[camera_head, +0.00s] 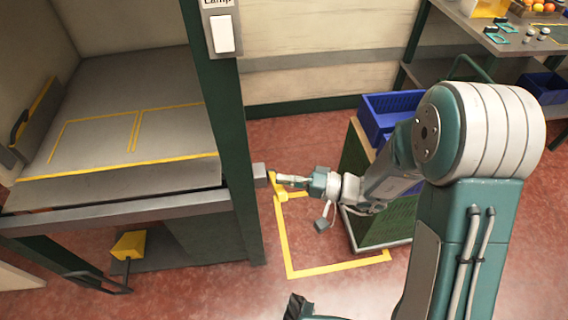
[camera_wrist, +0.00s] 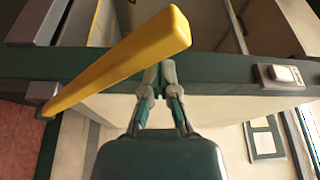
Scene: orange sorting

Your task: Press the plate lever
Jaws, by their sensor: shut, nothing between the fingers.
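A yellow lever (camera_head: 279,192) sticks out from a grey mount (camera_head: 260,175) on the green post of the machine. In the wrist view the yellow lever (camera_wrist: 115,62) runs slantwise from its grey mount at the left to its free end at upper centre. My gripper (camera_wrist: 160,72) is shut and empty, its fingertips right beside the lever near the free end. In the head view my gripper (camera_head: 280,179) is at the lever, just right of the post. I cannot tell whether the fingertips touch the lever.
A lamp switch (camera_head: 223,34) is on the green post above. The machine's grey plate (camera_head: 100,120) with yellow markings lies left. A yellow pedal (camera_head: 130,245) sits below it. A blue crate (camera_head: 392,106) stands on a cabinet behind my arm. Red floor is clear in front.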

